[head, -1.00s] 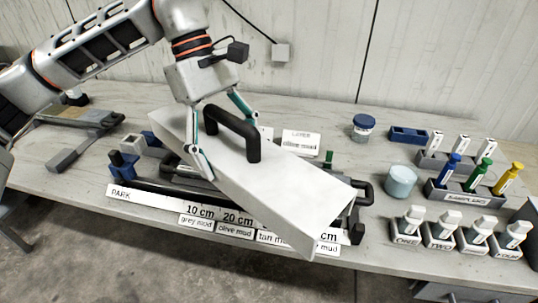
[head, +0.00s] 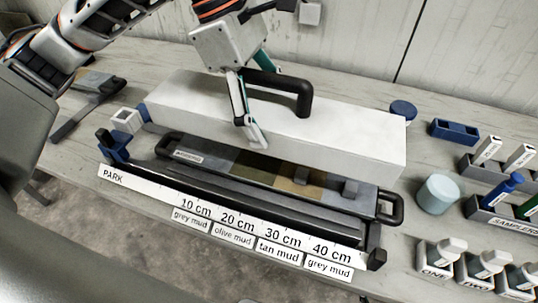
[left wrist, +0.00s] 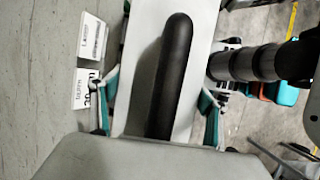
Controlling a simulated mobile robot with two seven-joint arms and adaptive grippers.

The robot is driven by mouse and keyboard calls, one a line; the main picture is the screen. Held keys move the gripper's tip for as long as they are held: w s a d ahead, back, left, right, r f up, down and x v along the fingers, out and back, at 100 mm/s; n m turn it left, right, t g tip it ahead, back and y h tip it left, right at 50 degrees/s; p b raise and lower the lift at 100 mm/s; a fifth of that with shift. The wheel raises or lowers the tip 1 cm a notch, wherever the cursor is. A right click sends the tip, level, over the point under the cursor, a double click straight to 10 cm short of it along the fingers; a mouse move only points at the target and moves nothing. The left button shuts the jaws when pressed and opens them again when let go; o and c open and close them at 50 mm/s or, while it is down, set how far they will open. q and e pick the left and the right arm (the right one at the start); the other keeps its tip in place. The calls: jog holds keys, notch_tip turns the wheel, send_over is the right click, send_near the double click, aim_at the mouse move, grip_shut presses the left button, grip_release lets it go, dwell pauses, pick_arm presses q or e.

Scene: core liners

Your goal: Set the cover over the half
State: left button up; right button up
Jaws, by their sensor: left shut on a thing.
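The cover is a long white box (head: 345,135) with a black handle (head: 304,98) on top. My left gripper (head: 258,115) is shut on the cover's handle. In the left wrist view the handle (left wrist: 172,75) runs between the fingers of the gripper (left wrist: 158,112). The core half (head: 255,165), with grey, olive and tan bands, lies in a dark tray with end handles (head: 392,208), in front of and below the cover. The cover's long side is roughly parallel to the tray, and it hides the tray's back edge. My right gripper is not in view.
A ruler strip marked PARK and depths (head: 150,187) runs along the front, with mud labels (head: 280,249) below it.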

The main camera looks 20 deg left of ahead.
pick_arm(q)
send_near(275, 171)
jog(key=x, duration=0.5)
jog(key=shift+d, duration=0.25)
jog(key=shift+f+b, duration=0.5)
jog(key=shift+f, duration=0.15)
jog(key=o, duration=1.2)
jog(key=shift+o, duration=0.2)
